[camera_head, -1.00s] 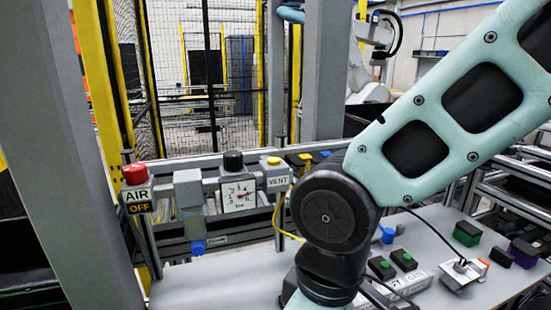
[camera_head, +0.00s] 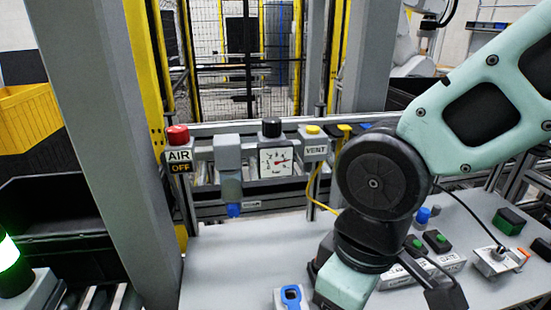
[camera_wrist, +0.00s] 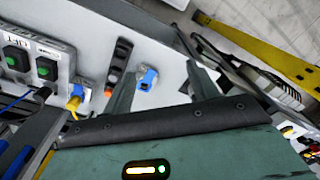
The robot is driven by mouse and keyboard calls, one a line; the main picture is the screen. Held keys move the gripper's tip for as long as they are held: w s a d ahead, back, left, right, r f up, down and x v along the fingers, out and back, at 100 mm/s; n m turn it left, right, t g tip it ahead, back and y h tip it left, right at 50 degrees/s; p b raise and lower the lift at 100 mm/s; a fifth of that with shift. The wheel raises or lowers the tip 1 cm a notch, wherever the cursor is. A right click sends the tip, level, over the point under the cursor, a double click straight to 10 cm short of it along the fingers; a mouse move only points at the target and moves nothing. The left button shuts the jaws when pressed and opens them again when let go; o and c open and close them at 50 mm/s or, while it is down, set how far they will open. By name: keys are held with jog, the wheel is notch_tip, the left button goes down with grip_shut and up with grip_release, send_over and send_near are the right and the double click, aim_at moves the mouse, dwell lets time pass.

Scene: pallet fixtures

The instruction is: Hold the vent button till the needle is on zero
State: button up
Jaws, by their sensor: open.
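The vent button (camera_head: 313,129) is a yellow cap on a grey box labelled VENT (camera_head: 316,151), on the rail behind the table in the head view. Left of it, the square white gauge (camera_head: 276,160) has a red needle pointing right, away from straight up; its numbers are too small to read. My gripper (camera_wrist: 160,88) shows in the wrist view with two teal fingers apart and nothing held between them. It faces the grey table top, away from the vent button. The head view does not show the fingertips.
A red button (camera_head: 178,134) sits on a box marked AIR OFF, and a black knob (camera_head: 271,127) tops the gauge. A blue-topped item (camera_head: 291,297) lies on the table's front. Green-button boxes (camera_head: 436,238) stand right of my arm. A grey post (camera_head: 105,150) rises at left.

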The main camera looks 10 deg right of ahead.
grip_shut()
dwell(1.8)
